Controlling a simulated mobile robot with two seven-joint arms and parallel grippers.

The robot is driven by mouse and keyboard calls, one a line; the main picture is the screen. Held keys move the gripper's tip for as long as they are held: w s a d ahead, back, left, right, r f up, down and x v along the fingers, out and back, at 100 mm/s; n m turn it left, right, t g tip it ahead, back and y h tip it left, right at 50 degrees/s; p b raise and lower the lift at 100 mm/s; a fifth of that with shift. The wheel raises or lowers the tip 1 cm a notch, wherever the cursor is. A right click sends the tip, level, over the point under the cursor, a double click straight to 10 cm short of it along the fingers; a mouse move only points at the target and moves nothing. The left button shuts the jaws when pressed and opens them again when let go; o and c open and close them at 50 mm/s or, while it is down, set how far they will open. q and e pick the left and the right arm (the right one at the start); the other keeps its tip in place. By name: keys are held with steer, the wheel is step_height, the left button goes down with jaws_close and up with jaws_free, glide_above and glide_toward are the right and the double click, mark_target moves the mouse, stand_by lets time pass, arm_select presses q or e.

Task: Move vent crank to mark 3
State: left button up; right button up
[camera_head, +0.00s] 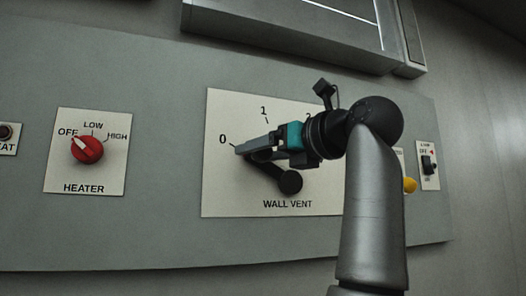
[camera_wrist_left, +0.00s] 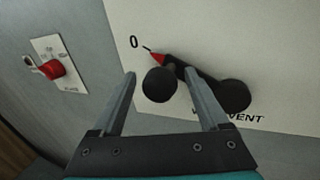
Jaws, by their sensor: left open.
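The vent crank is black, with its round hub (camera_head: 290,182) on the white WALL VENT plate (camera_head: 225,195). In the left wrist view its hub (camera_wrist_left: 235,97) is at right, and its red pointer tip (camera_wrist_left: 158,60) is at the 0 mark (camera_wrist_left: 135,42). The round crank knob (camera_wrist_left: 159,84) stands out toward the camera. My left gripper (camera_head: 241,149) is open in front of the crank's outer end. In the wrist view its fingers lie either side of the knob, with gaps visible. Marks 0 and 1 show in the head view; 2 is partly covered, and mark 3 is hidden.
A red HEATER dial (camera_head: 87,149) sits on a plate to the left. A yellow knob (camera_head: 410,185) and a small black switch (camera_head: 428,164) are to the right. A metal box (camera_head: 290,35) juts out above the panel.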

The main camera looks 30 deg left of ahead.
arm_select(q)
steer(key=shift+c, duration=0.2)
jaws_close()
stand_by(0.4)
stand_by(0.8)
